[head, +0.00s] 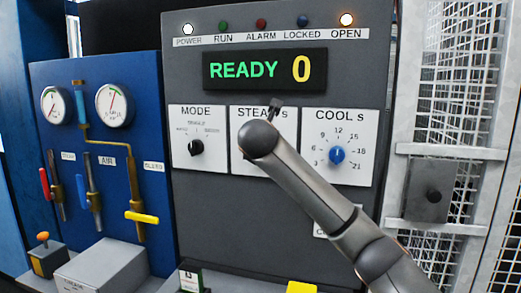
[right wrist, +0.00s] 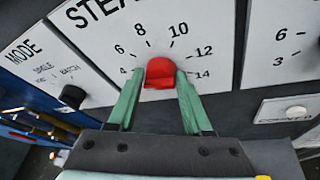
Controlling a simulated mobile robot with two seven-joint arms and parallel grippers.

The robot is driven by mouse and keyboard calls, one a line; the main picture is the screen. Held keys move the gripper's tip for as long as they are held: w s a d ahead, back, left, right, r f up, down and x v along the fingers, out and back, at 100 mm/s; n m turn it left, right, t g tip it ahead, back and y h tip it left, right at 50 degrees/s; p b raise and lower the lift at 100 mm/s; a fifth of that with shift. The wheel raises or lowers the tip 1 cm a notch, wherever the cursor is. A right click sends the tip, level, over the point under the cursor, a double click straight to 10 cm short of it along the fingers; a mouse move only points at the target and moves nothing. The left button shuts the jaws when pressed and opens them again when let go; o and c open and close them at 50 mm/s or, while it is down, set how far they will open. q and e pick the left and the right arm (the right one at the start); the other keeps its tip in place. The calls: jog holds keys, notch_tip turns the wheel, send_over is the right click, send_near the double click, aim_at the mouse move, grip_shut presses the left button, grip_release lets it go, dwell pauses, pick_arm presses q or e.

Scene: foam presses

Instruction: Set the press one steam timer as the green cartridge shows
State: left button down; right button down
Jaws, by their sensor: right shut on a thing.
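The steam timer is a white plate headed STEAM (head: 240,160) on the grey press front, mostly hidden in the head view by my right arm. In the right wrist view its red knob (right wrist: 159,68) shows, with marks from 4 to 14 around it. My right gripper (right wrist: 160,78) is shut on this knob, one green finger on each side. Which mark the knob points to I cannot tell. A small green and white item (head: 190,280) stands low at the press; I cannot tell whether it is the green cartridge. My left gripper is not in view.
The MODE dial (head: 196,147) is left of the steam plate and the blue COOL dial (head: 337,155) right. The display (head: 265,69) reads READY 0. POWER and OPEN lamps glow. A blue panel (head: 130,75) with gauges and valves stands left, a mesh fence (head: 450,75) right.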

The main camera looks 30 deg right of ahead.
jog(key=shift+f, duration=0.25)
jog(key=c, duration=0.7)
grip_release()
jog(key=o, duration=0.3)
jog(key=shift+r, duration=0.15)
jog(key=shift+o, duration=0.2)
jog(key=b+v, duration=0.1)
jog(key=v, duration=1.1)
jog(key=shift+s+r, duration=0.2)
jog(key=shift+a, duration=0.15)
